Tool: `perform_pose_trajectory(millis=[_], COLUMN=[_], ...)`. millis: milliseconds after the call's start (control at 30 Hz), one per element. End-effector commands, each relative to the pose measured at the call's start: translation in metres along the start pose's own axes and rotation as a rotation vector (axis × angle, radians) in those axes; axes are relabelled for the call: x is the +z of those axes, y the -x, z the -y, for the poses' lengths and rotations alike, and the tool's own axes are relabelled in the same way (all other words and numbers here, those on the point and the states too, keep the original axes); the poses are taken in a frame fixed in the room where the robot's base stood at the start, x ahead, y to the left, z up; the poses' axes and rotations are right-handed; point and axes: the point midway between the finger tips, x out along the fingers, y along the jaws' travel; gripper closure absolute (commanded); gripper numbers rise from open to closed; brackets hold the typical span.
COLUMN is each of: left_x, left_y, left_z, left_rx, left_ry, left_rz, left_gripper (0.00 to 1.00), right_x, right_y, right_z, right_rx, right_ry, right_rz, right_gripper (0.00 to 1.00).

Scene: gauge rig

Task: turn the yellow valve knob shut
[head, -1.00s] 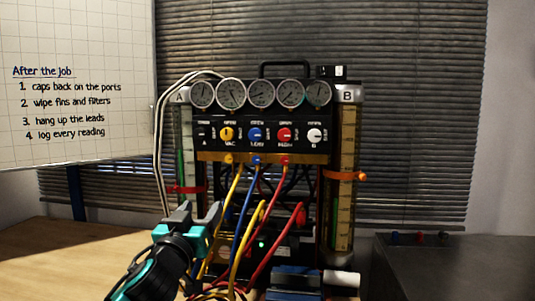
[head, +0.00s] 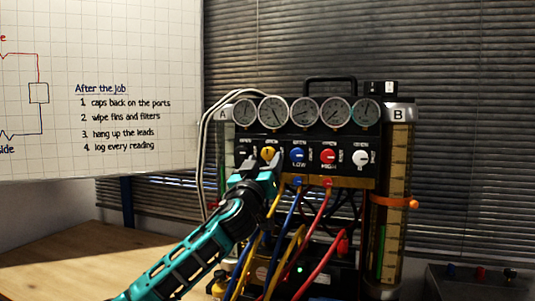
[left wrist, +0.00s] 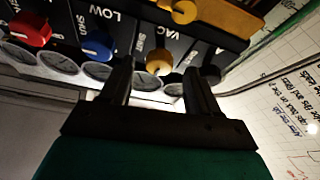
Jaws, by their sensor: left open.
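The yellow valve knob (head: 268,153), marked VAC in the left wrist view, sits on the rig's black panel, left of the blue knob (head: 298,155). In the left wrist view the yellow knob (left wrist: 159,62) shows between and beyond my two fingers. My left gripper (head: 257,170) is open and empty, just below and in front of the yellow knob in the head view. Its fingers (left wrist: 160,85) straddle the knob's line in the wrist view; I cannot tell whether they touch it. My right gripper is not in view.
A red knob (head: 328,157) and a white knob (head: 360,158) stand to the right on the panel. Several gauges (head: 305,111) sit above. Coloured hoses (head: 318,225) hang below the panel. A whiteboard (head: 100,60) is at the left.

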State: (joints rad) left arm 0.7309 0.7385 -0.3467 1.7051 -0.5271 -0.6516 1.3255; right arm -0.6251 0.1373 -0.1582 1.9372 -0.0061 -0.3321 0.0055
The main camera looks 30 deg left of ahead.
Motion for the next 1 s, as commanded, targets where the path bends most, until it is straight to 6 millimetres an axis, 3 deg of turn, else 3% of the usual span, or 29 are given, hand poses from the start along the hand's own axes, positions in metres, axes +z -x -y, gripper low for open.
perform_pose_trajectory(millis=[100,300,667,1000], left_x=[-0.002,-0.001,0.0,0.0], left_y=[-0.017,-0.03,-0.032,-0.032], left_z=[0.0,0.0,0.0,0.0], left_rx=[-0.002,-0.001,0.001,0.001], left_ry=[0.0,0.0,0.0,0.0], left_rz=[-0.001,0.0,0.0,0.0], left_gripper=[0.39,0.39,0.4,0.72], right_x=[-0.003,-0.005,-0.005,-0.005], right_y=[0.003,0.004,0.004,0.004], right_z=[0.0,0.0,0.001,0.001], right_rx=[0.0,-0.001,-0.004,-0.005], right_ry=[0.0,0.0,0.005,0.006], right_rz=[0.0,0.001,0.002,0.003], right_gripper=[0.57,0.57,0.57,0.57])
